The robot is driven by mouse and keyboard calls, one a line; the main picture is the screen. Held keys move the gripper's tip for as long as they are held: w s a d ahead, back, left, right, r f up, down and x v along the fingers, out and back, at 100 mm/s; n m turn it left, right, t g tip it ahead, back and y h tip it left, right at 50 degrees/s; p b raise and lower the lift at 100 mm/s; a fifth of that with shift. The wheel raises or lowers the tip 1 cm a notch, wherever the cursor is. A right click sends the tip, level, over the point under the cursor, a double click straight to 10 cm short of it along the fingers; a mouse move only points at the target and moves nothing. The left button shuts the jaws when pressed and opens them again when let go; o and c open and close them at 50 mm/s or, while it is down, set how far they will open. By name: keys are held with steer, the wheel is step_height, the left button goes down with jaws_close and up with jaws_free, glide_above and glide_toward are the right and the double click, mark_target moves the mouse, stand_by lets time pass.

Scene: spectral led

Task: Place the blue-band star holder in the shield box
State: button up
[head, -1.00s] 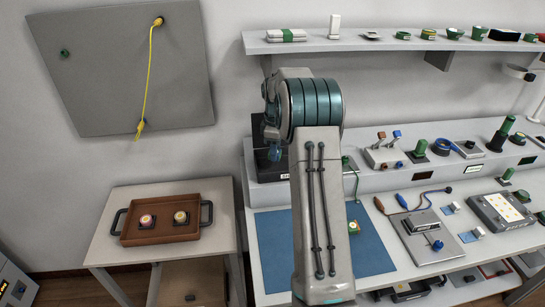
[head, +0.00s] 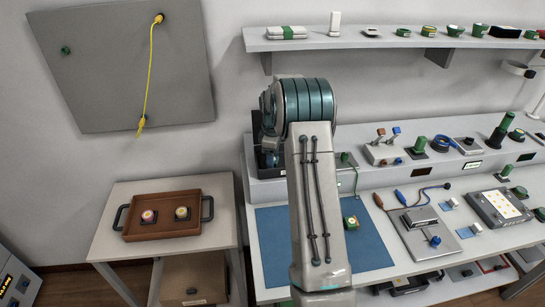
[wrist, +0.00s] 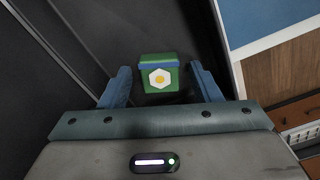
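The blue-band star holder (wrist: 158,78) is a green block with a blue band near its top and a yellow-and-white star mark on its face. It appears upright on a dark surface in the wrist view. My gripper (wrist: 161,72) has its blue fingers on either side of it, with a visible gap at each side, so it looks open. Dark walls (wrist: 85,45) surround the holder, apparently the inside of the shield box. In the head view, the black box (head: 257,140) stands on the bench's left end, partly behind my arm, which hides my gripper and this holder there.
A brown tray (head: 162,231) on the left side table carries two round-topped holders. Another green holder (head: 352,222) is on the blue mat (head: 372,247), beside my arm. Devices and cables crowd the bench to the right. A shelf (head: 390,42) runs above.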

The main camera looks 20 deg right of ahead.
step_height(320, 180, up, 8)
steer(key=shift+a+r+b, duration=0.1)
steer(key=shift+a+b, duration=0.05)
steer(key=shift+b, duration=0.6)
steer(key=s+a+r+m+t, duration=0.2)
steer(key=s+a+r+m, duration=0.3)
steer(key=s+a+r, duration=0.75)
steer(key=s+a+f+m+t, duration=0.1)
steer(key=s+a+f+m, duration=0.1)
steer(key=s, duration=0.9)
steer(key=s+a+f+m, duration=0.2)
steer(key=s+a+m, duration=0.1)
steer(key=s, duration=0.8)
steer(key=shift+a+f+t, duration=0.3)
steer(key=shift+f+t, duration=0.05)
steer(key=shift+t, duration=0.05)
